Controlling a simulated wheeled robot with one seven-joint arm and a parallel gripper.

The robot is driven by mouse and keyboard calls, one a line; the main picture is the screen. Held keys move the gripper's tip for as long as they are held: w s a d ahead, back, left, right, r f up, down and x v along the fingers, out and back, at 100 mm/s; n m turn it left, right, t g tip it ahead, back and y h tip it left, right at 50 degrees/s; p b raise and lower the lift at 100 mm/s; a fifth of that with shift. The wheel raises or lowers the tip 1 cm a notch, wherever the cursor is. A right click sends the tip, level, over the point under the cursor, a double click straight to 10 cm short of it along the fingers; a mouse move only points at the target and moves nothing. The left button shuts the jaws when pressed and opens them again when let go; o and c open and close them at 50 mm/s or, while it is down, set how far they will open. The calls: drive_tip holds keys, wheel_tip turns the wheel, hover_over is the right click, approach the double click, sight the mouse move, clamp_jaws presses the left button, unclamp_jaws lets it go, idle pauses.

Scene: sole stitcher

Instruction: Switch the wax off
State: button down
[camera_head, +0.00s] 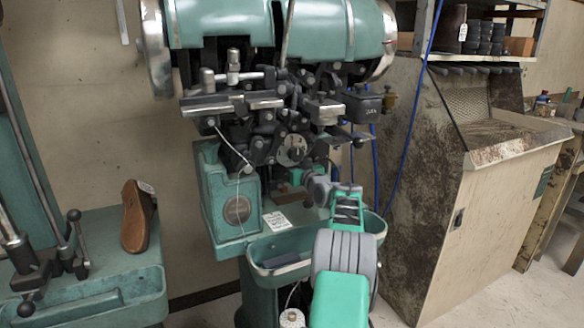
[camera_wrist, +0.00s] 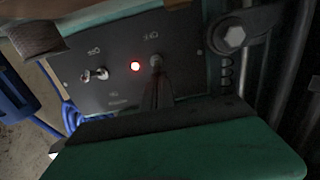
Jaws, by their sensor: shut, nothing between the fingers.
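In the wrist view a dark switch panel (camera_wrist: 110,83) carries two small metal toggles and a lit red lamp (camera_wrist: 135,66). The left toggle (camera_wrist: 97,74) has its lever tilted to the right in the picture. The right toggle (camera_wrist: 156,61) is right of the lamp, just beyond my gripper (camera_wrist: 157,82). My gripper's fingers are shut and empty, with their tips close below that toggle; I cannot tell whether they touch it. The panel markings are too small to read, so I cannot tell which toggle is for the wax. The panel is hidden in the head view.
The green sole stitcher (camera_head: 265,25) stands ahead of my arm, its trough (camera_head: 265,270) beside my arm. In the wrist view, a bolted bracket (camera_wrist: 234,36) and blue cables (camera_wrist: 72,116) flank the panel.

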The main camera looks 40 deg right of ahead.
drive_tip(key=shift+f+b, duration=0.35)
drive_tip(key=shift+f, duration=0.15)
drive_tip(key=shift+r, duration=0.15)
drive_tip(key=shift+r, duration=0.55)
drive_tip(key=b+v, duration=0.7)
drive_tip(key=v, duration=0.3)
